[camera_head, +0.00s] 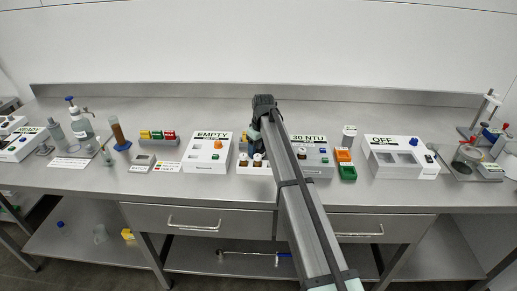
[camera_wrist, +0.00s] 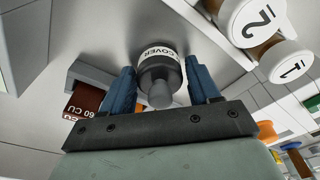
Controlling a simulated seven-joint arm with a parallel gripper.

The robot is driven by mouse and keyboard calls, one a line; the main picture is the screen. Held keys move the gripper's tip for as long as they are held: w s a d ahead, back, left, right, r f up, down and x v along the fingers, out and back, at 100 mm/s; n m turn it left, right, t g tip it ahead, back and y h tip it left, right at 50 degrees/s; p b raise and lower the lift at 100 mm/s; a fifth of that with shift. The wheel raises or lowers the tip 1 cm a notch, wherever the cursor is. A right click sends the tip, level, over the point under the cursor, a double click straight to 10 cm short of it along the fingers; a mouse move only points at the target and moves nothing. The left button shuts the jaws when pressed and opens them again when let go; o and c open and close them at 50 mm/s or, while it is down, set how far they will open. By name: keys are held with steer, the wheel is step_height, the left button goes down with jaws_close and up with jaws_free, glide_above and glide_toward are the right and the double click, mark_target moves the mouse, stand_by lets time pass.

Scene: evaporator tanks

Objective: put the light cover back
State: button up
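The light cover (camera_wrist: 158,75) is a dark grey round piece with a knob and a white band reading "COVER". It shows in the wrist view between the two blue fingers of my gripper (camera_wrist: 160,88). The fingers stand apart on either side of it, with a gap beside the knob; no firm contact shows. In the head view my gripper (camera_head: 254,138) is low over the bench, left of the white instrument reading "30 NTU" (camera_head: 316,170). The cover cannot be made out there, hidden by my arm and gripper.
White-capped bottles marked 2 (camera_wrist: 252,18) and 1 (camera_wrist: 288,66) stand close at right in the wrist view. A brown "60 CU" piece (camera_wrist: 85,100) is at left.

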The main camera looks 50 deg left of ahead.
mark_target(261, 149)
steer(key=shift+o, duration=1.1)
steer(key=shift+r, duration=0.1)
step_height(261, 149, up, 12)
steer(key=d, duration=0.1)
steer(key=shift+d, duration=0.25)
